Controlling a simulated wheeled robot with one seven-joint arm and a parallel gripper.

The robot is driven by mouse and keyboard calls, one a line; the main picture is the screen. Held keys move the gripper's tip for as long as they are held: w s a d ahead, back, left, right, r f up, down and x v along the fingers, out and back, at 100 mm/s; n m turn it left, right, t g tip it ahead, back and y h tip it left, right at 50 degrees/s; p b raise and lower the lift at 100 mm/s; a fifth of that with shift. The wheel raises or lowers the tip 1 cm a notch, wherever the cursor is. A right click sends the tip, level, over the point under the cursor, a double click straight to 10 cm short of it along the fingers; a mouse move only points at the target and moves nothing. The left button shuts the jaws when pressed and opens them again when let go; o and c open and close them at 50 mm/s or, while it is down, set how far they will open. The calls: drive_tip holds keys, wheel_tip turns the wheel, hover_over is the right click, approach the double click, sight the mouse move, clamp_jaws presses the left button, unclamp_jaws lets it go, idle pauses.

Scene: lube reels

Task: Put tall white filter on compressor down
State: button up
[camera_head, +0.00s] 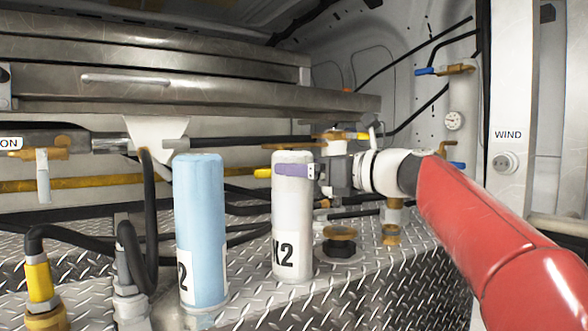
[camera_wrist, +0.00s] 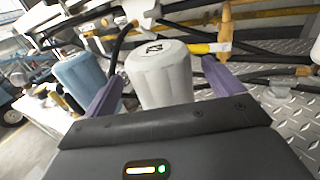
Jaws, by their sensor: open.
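The tall white filter (camera_head: 292,225) stands upright on the diamond-plate deck, with a label ending in "2" low on its side. In the wrist view the white filter (camera_wrist: 160,78) sits between the two spread fingers of my gripper (camera_wrist: 163,72). The jaws are open around the filter's upper part. Whether a finger touches it I cannot tell. The far finger is mostly hidden in the head view.
A light blue cylinder (camera_head: 200,230) stands upright close to the left. Black hoses (camera_head: 150,215) and a yellow pipe (camera_head: 90,183) run behind. A dark round cap (camera_head: 340,240) and brass fittings (camera_head: 391,225) lie right of the filter. The diamond plate (camera_head: 365,290) at front right is clear.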

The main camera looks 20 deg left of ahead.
drive_tip(key=v, duration=0.9)
drive_tip(key=shift+a, duration=0.1)
drive_tip(key=s+d+f+n+h, duration=0.5)
drive_tip(key=s+d+f+n, duration=0.2)
drive_tip(key=f, duration=0.6)
drive_tip(key=s+d+f+n+h, duration=0.6)
drive_tip(key=s+d+f+n, duration=0.1)
drive_tip(key=f, duration=0.6)
drive_tip(key=s+d+f+n+h, duration=0.6)
drive_tip(key=s+f, duration=0.4)
drive_tip(key=f, duration=0.3)
drive_tip(key=d+n, duration=0.1)
drive_tip(key=d, duration=0.1)
drive_tip(key=shift+s+d+f+n, duration=0.2)
drive_tip(key=shift+s+d+n, duration=0.1)
drive_tip(key=shift+d, duration=0.1)
